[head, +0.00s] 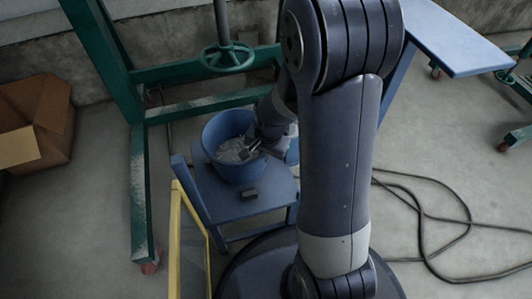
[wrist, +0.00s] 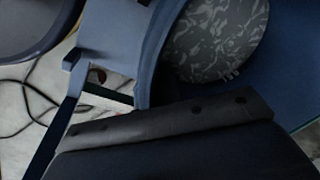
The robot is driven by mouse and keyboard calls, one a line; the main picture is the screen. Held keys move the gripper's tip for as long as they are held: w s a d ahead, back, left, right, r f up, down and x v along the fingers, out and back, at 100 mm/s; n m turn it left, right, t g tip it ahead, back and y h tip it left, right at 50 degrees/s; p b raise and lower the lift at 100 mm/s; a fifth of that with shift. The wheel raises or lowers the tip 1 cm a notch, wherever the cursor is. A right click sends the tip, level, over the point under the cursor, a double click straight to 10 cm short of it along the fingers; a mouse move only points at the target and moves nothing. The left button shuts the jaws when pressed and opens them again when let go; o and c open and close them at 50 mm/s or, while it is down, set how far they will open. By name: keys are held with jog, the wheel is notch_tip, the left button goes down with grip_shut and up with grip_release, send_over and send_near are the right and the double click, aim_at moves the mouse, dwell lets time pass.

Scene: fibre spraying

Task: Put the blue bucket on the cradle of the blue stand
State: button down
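The blue bucket (head: 213,135) is upright at the blue stand (head: 226,207), over the back of its flat top. Whether it rests fully on the cradle cannot be told. Pale, fibre-like stuff shows inside it. My gripper (head: 250,150) is at the bucket's right rim, with dark finger parts reaching over the inside. In the wrist view the bucket (wrist: 152,55) is close, its pale patterned inside at the upper right, and a dark gripper part covers the bottom. Whether the fingers are closed on the rim is hidden.
A green frame with a handwheel (head: 227,57) stands behind. A yellow-edged panel (head: 177,240) is at front left, a cardboard box (head: 35,125) far left. Black cables (head: 465,225) lie on the right floor; a blue table (head: 455,40) is upper right.

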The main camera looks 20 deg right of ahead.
jog(key=shift+f+b, duration=0.75)
jog(key=shift+f, duration=0.45)
jog(key=shift+f, duration=0.15)
jog(key=c, duration=1.6)
grip_release()
jog(key=shift+c, duration=0.2)
notch_tip(320, 180, up, 12)
jog(key=s+p, duration=0.2)
jog(key=p, duration=0.3)
jog(key=shift+d, duration=0.2)
